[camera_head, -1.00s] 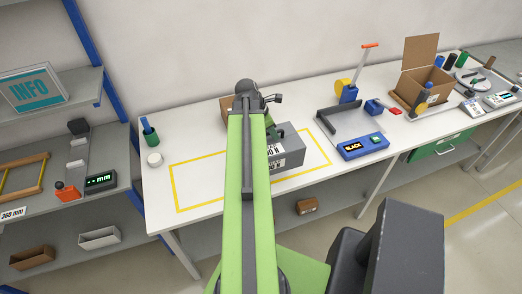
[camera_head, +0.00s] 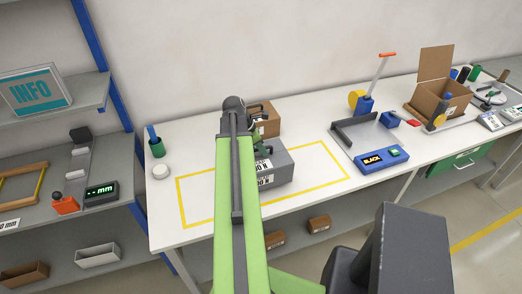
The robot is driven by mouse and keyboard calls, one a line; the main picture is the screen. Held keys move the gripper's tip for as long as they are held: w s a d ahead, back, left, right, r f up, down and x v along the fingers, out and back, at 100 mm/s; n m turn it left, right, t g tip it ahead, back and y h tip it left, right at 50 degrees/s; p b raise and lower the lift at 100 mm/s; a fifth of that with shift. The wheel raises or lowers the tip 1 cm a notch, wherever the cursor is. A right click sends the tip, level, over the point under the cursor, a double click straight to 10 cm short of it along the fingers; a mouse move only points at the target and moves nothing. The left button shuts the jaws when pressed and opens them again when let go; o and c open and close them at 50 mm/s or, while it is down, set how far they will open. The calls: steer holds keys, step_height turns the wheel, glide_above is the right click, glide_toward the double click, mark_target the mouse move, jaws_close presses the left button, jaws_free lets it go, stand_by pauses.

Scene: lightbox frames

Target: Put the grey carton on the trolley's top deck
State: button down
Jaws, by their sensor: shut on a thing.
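The grey carton (camera_head: 278,172), a box with a white label, is at the yellow-outlined area of the white table, in the middle of the view. My gripper (camera_head: 261,145) is shut on it at the carton's left and upper side. My green arm hides the carton's left part and much of the fingers. I cannot tell whether the carton's underside touches the table. I cannot make out the trolley or its top deck in this view.
A brown carton (camera_head: 268,121) stands just behind my gripper. The yellow outline (camera_head: 182,208) encloses mostly clear table. To the right are a grey tray (camera_head: 362,135), a blue device (camera_head: 384,161) and an open cardboard box (camera_head: 435,100). Grey shelves (camera_head: 60,140) stand at left.

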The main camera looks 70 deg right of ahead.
steer(key=x, duration=0.1)
steer(key=b+x, duration=0.1)
steer(key=shift+w+f, duration=0.1)
steer(key=shift+f, duration=0.35)
steer(key=shift+a+r, duration=0.1)
steer(key=shift+r, duration=0.15)
steer(key=c, duration=1.5)
jaws_free()
steer(key=shift+o, duration=0.2)
steer(key=shift+f, duration=0.1)
steer(key=p+v, duration=1.1)
steer(key=v, duration=0.1)
steer(key=shift+a, duration=0.1)
